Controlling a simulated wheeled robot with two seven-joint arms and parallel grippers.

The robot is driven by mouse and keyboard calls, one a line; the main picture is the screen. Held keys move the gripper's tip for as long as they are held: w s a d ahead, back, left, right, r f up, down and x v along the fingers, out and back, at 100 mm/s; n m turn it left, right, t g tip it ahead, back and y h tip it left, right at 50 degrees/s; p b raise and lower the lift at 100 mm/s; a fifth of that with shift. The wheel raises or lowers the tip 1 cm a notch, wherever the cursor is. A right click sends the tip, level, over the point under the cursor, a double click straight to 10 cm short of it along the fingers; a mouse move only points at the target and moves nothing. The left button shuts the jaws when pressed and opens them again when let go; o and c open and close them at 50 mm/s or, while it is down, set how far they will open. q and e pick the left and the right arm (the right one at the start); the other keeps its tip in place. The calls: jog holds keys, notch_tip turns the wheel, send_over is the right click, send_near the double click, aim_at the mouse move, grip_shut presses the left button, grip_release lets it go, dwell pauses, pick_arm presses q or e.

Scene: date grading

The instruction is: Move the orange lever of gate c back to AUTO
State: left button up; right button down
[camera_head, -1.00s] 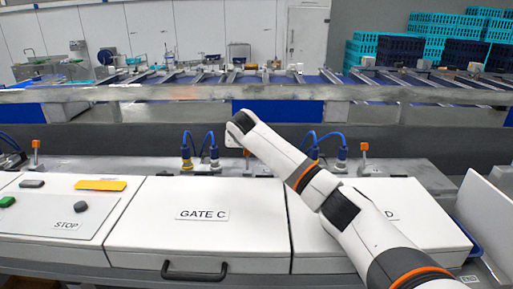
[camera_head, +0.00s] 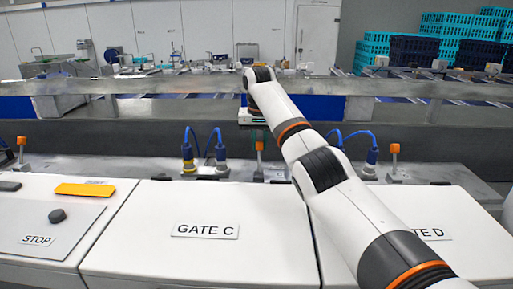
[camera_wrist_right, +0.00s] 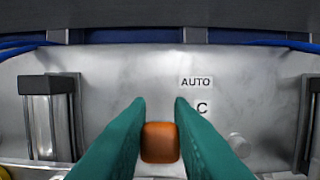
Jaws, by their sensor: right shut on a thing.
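The orange lever of gate c (camera_head: 259,146) stands on the grey rail behind the white GATE C cover (camera_head: 198,260), just below my right gripper (camera_head: 257,126). In the right wrist view, its orange knob (camera_wrist_right: 160,143) sits between the two teal fingers of the right gripper (camera_wrist_right: 160,104), which is shut on it. The lever's stem is hidden in the wrist view. My left gripper is out of view.
Similar orange levers stand at the left (camera_head: 22,142) and right (camera_head: 395,148). Blue cable connectors (camera_head: 221,155) rise left of the gate c lever. My right arm crosses above the GATE D cover (camera_head: 460,225). A grey wall (camera_head: 90,137) runs behind the rail.

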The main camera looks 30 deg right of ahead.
jog(key=shift+w+r, duration=0.1)
jog(key=shift+r, duration=0.05)
dwell(0.3)
jog(key=c, duration=1.5)
grip_release()
jog(key=shift+o, duration=1.1)
jog(key=shift+w+d, duration=0.1)
jog(key=r, duration=0.3)
jog(key=r+b, duration=0.1)
jog(key=shift+s+a+r, duration=0.25)
jog(key=shift+s+r, duration=0.05)
notch_tip(320, 180, up, 7)
jog(key=s+p, duration=0.1)
jog(key=p, duration=0.1)
jog(key=shift+a, duration=0.25)
